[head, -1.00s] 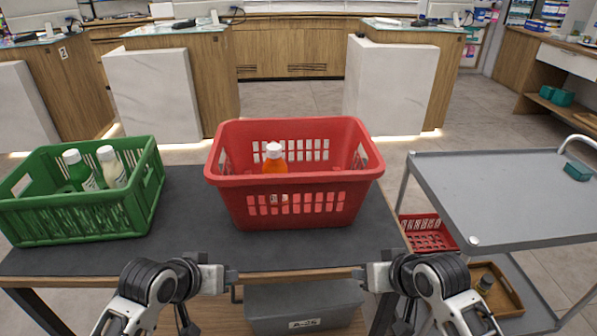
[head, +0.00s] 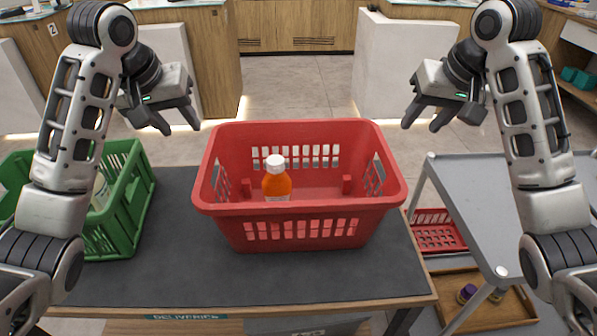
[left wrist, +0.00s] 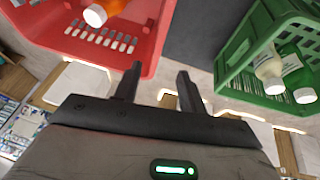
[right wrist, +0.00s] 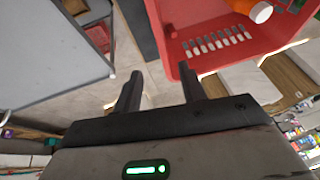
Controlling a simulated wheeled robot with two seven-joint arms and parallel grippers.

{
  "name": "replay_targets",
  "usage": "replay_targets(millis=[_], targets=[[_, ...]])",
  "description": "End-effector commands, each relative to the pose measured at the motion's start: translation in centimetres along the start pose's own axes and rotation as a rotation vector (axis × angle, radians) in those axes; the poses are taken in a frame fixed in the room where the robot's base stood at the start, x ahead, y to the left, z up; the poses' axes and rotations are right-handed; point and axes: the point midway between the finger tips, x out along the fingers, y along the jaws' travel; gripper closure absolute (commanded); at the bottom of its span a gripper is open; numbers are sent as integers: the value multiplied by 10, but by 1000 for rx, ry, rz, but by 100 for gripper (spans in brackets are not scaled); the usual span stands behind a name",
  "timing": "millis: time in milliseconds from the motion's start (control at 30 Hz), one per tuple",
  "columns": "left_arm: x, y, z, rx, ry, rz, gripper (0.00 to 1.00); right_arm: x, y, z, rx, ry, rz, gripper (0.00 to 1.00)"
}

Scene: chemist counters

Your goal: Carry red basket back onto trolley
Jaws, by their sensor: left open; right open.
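The red basket (head: 300,205) stands upright on the dark mat of the table (head: 180,270). An orange bottle with a white cap (head: 276,184) stands inside it. My left gripper (head: 182,128) is open and empty, above and beyond the basket's left side; the basket also shows in the left wrist view (left wrist: 150,50). My right gripper (head: 420,128) is open and empty, above and beyond its right side; the basket also shows in the right wrist view (right wrist: 178,50). Neither gripper touches the basket. The grey trolley (head: 455,185) stands right of the table, partly hidden by my right arm.
A green basket (head: 125,195) with bottles stands on the table's left, partly hidden by my left arm. A smaller red basket (head: 437,232) and a wooden tray (head: 490,315) sit low on the trolley. The visible part of the trolley's top is bare.

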Motion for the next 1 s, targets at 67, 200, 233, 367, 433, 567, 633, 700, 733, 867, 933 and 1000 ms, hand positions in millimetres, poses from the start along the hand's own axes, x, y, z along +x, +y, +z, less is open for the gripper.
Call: replay_targets(millis=[67, 200, 233, 367, 433, 567, 633, 700, 733, 867, 933, 1000], targets=[[0, 0, 0, -1, -1, -1, 59, 0, 0, 0, 1, -1, 1, 59], [0, 0, 0, 0, -1, 0, 59, 0, 0, 0, 0, -1, 0, 59], [0, 0, 0, 0, -1, 0, 59, 0, 0, 0, 0, -1, 0, 59], [1, 0, 0, 0, -1, 0, 59, 1, 0, 0, 0, -1, -1, 59], [5, 0, 0, 0, -1, 1, 59, 6, -1, 0, 1, -2, -3, 59], [21, 0, 1, -1, -5, 2, 59, 21, -2, 1, 2, -5, -5, 59], [34, 0, 1, -1, -6, 1, 59, 34, -1, 1, 1, -6, -3, 59], [48, 0, 1, 0, -5, 0, 59, 48, 0, 1, 2, -7, 0, 59], [54, 0, 1, 0, -6, 0, 59, 54, 0, 1, 1, -6, 0, 59], [80, 0, 1, -1, -4, 0, 59, 80, 0, 2, 1, -7, -1, 59], [94, 0, 1, 0, -5, -1, 59, 94, 0, 1, 2, -7, 0, 59], [108, 0, 2, -1, -6, -1, 59, 108, 0, 1, 1, -5, 0, 59]])
